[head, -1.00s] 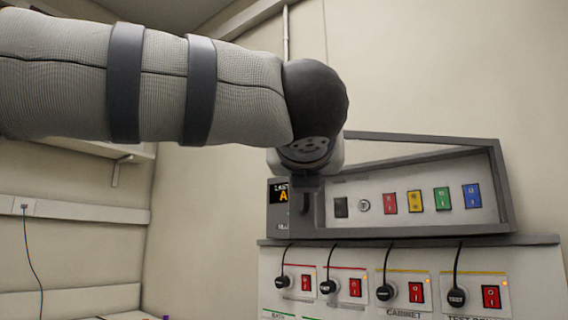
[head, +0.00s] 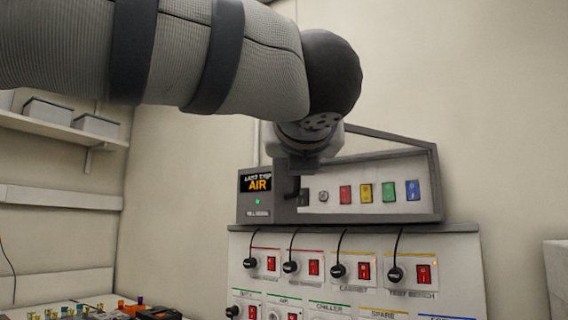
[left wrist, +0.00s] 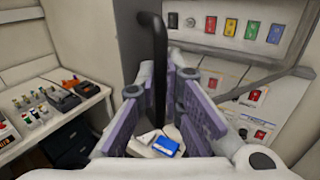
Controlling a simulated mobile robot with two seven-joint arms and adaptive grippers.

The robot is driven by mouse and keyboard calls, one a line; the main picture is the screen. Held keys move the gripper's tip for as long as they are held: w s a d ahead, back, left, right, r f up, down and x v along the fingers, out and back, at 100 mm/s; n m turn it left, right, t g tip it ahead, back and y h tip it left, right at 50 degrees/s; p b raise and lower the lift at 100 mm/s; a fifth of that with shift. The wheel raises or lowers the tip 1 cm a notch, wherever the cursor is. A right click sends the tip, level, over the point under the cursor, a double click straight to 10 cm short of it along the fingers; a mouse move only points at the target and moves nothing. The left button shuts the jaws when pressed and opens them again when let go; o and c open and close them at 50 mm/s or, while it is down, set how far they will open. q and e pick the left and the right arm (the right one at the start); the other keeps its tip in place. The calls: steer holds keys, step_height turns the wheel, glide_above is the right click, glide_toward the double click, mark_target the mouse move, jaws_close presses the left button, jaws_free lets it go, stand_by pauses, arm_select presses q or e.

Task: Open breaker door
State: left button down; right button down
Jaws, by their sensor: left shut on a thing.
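The breaker box with its grey-framed door (head: 392,141) is on the wall panel in the head view. The door's top rail slopes away from the box's top edge, so the door looks partly ajar, its left side standing out. Its black upright handle (left wrist: 159,45) shows in the left wrist view on a grey door stile (left wrist: 133,42). My left gripper (left wrist: 176,103) has its purple fingers on either side of the handle, shut on it. In the head view my wrist hides the fingers and most of the handle. My right gripper is in neither view.
Coloured breakers (head: 365,193) sit inside the box. A lit "AIR" display (head: 257,184) is left of it. Below are red switches (head: 363,271) with black plugs and cables. A bench with small items (left wrist: 38,112) stands at left. A blue-and-white object (left wrist: 165,146) lies below the gripper.

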arm_select(q)
steer(key=shift+f, duration=0.1)
steer(key=c, duration=1.7)
jaws_free()
steer(key=shift+w+d, duration=0.1)
